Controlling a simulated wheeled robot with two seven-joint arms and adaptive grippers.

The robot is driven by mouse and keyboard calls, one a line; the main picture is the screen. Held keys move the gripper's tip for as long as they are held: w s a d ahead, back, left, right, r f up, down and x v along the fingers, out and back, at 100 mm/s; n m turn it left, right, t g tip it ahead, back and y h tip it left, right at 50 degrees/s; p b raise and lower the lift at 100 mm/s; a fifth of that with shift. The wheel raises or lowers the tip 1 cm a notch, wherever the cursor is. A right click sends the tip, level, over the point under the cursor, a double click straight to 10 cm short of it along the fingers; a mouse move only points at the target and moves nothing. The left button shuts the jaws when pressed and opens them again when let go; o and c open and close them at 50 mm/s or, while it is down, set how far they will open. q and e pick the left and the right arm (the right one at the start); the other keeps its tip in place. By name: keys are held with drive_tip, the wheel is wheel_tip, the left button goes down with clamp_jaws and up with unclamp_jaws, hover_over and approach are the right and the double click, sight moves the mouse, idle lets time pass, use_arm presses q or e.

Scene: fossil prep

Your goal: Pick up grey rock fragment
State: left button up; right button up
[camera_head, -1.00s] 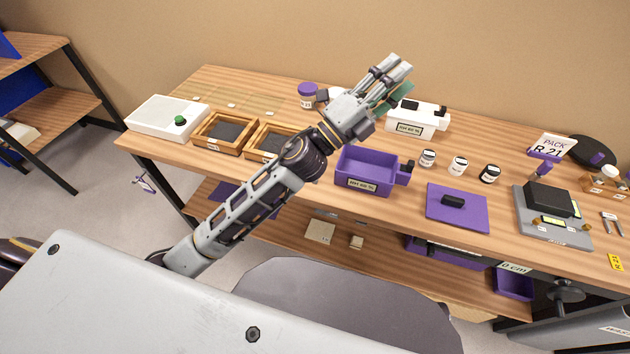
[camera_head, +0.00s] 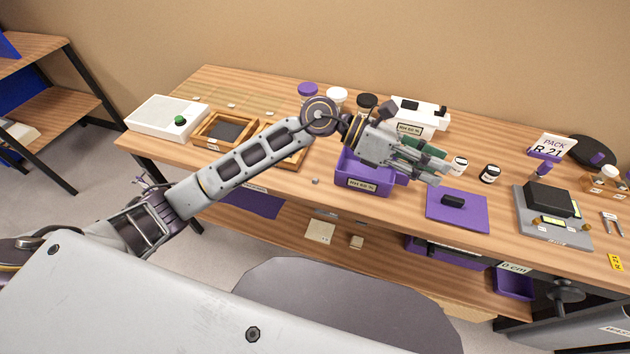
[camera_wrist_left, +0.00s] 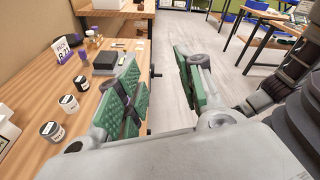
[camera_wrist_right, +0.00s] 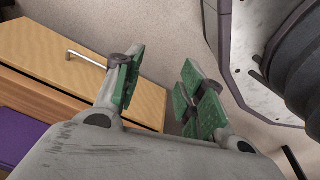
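A small grey lump (camera_head: 315,181), which may be the grey rock fragment, lies near the bench's front edge, left of the purple bin (camera_head: 368,184), in the head view. It is too small to make out well. My left gripper (camera_head: 438,165) is over the right side of the purple bin, to the right of the lump and apart from it. Its green pads stand apart with nothing between them in the left wrist view (camera_wrist_left: 158,78). My right gripper (camera_wrist_right: 160,80) shows only in the right wrist view, open and empty.
Two wooden trays (camera_head: 225,131) and a white box (camera_head: 166,117) stand at the bench's left. A purple mat (camera_head: 457,220) with a black piece and a grey scale-like device (camera_head: 560,232) are at the right. Jars (camera_head: 490,174) stand behind. A wooden drawer front (camera_wrist_right: 60,60) shows near my right gripper.

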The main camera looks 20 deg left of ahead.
use_arm(q)
drive_tip(key=w+a+f+m+y, duration=0.1)
drive_tip(key=a+f+m+y, duration=0.15)
drive_tip(key=f+y, duration=0.2)
drive_tip(key=m+t+y, duration=0.1)
drive_tip(key=y, duration=1)
hover_over(316, 180)
wheel_tip(316, 180, down, 6)
drive_tip(key=shift+a+r, duration=0.1)
use_arm(e)
drive_tip(key=s+d+f, duration=0.4)
drive_tip(key=s+f, duration=0.5)
drive_tip(key=s, duration=0.3)
drive_tip(key=shift+d+g, duration=0.3)
drive_tip(key=shift+d, duration=0.1)
use_arm(q)
wheel_tip(316, 180, down, 8)
drive_tip(key=shift+f, duration=0.3)
use_arm(e)
drive_tip(key=shift+s+d, duration=0.1)
drive_tip(key=shift+s, duration=0.1)
drive_tip(key=shift+w, duration=0.1)
use_arm(q)
drive_tip(key=shift+f, duration=0.1)
use_arm(e)
drive_tip(key=shift+r, duration=0.1)
